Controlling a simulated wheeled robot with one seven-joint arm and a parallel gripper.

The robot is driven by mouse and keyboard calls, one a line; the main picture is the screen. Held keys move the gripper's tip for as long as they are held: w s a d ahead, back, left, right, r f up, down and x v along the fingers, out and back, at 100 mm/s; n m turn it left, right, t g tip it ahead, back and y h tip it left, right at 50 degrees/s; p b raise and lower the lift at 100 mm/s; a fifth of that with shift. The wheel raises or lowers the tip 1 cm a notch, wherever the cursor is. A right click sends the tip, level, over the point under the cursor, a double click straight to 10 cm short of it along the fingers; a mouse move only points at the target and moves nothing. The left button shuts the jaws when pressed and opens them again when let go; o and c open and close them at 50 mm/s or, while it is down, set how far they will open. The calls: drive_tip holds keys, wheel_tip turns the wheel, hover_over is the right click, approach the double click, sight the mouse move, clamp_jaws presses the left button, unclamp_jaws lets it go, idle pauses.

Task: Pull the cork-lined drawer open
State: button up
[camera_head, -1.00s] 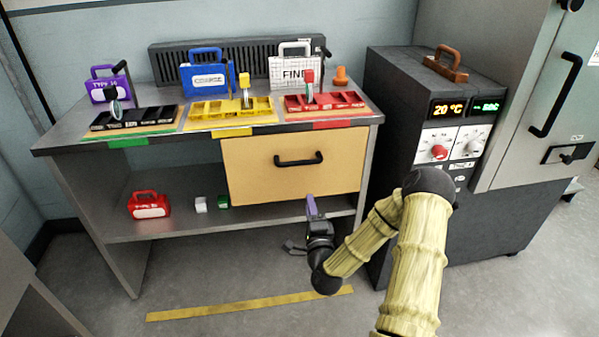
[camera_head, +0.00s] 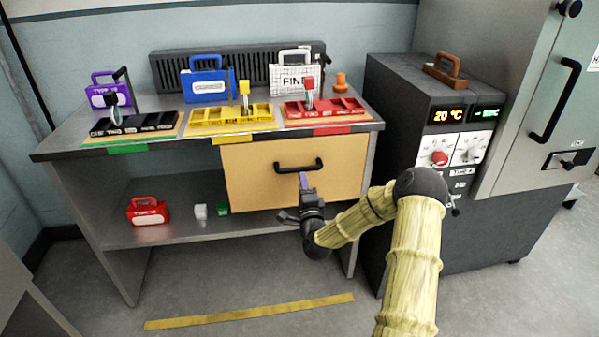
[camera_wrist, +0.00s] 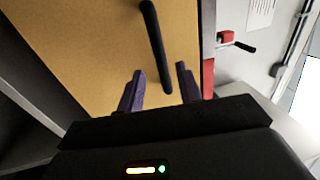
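The drawer (camera_head: 262,181) has a tan, cork-coloured front and is shut flush under the right part of the workbench top. Its black bar handle (camera_head: 299,165) runs level across the upper middle of the front. My gripper (camera_head: 304,180) is just below the right end of the handle, in front of the drawer. In the wrist view, the two purple fingers (camera_wrist: 158,88) are spread apart with the end of the handle (camera_wrist: 157,45) between them in the picture. The fingers are not closed on it. I cannot tell the exact depth gap.
The bench (camera_head: 60,148) carries black, yellow and red trays and several cases on top. A red case (camera_head: 148,211) and two small blocks are on its lower shelf. A dark oven-like cabinet (camera_head: 400,130) stands close on the right. The floor in front is clear, with a yellow strip (camera_head: 250,311).

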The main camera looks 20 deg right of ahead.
sight(299, 170)
drive_tip(key=x, duration=0.6)
drive_tip(key=shift+w+r+b, duration=0.1)
drive_tip(key=shift+w+b, duration=0.25)
clamp_jaws()
